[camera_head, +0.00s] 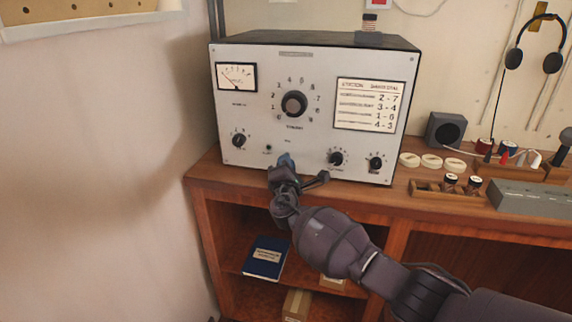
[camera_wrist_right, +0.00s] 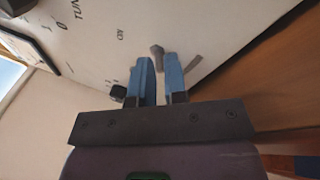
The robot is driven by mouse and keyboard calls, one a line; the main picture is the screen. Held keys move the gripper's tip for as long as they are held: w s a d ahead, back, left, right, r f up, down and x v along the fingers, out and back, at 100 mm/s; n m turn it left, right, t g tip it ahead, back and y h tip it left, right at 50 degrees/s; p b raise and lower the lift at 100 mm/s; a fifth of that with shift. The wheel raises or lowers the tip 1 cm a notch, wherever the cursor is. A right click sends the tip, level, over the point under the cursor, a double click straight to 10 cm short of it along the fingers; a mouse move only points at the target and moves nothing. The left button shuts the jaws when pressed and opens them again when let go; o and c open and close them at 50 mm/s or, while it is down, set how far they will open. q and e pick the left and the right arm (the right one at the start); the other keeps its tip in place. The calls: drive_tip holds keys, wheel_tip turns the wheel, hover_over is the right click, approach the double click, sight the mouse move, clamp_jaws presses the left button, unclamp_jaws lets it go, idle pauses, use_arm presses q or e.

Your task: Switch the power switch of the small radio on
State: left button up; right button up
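The radio (camera_head: 255,110) is a dark box with a white front panel, standing on the wooden counter. Its panel carries a meter, a large central tuning knob (camera_head: 294,104), smaller knobs and a printed station card. My right gripper (camera_head: 286,160) is at the lower middle of the panel and hides the part behind it. In the right wrist view my right gripper (camera_wrist_right: 160,60) has two blue fingers with a clear gap. A small grey toggle lever (camera_wrist_right: 157,50) shows in line with this gap, near the fingertips; I cannot tell whether they touch it. My left gripper is not in view.
The wooden counter (camera_head: 450,212) runs right, holding a dark speaker box (camera_head: 445,131), pale discs and small jars. Headphones (camera_head: 535,45) hang on the wall. A blue book (camera_head: 265,258) lies on the shelf below. A wall closes the left side.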

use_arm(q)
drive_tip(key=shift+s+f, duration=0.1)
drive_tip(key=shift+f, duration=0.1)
use_arm(e)
clamp_jaws()
drive_tip(key=shift+s+r+g+p, duration=0.1)
drive_tip(key=shift+r+g+p, duration=0.5)
drive_tip(key=shift+p, duration=0.6)
drive_tip(key=shift+r+m+p, duration=0.1)
drive_tip(key=shift+m+p, duration=0.2)
drive_tip(key=shift+p, duration=0.2)
drive_tip(key=g+p, duration=0.2)
drive_tip(key=p, duration=0.2)
drive_tip(key=g+p, duration=0.2)
drive_tip(key=p, duration=0.2)
drive_tip(key=shift+r+m, duration=0.35)
drive_tip(key=shift+m, duration=0.05)
drive_tip(key=shift+g, duration=0.3)
drive_tip(key=shift+g+p, duration=0.5)
drive_tip(key=shift+p, duration=0.5)
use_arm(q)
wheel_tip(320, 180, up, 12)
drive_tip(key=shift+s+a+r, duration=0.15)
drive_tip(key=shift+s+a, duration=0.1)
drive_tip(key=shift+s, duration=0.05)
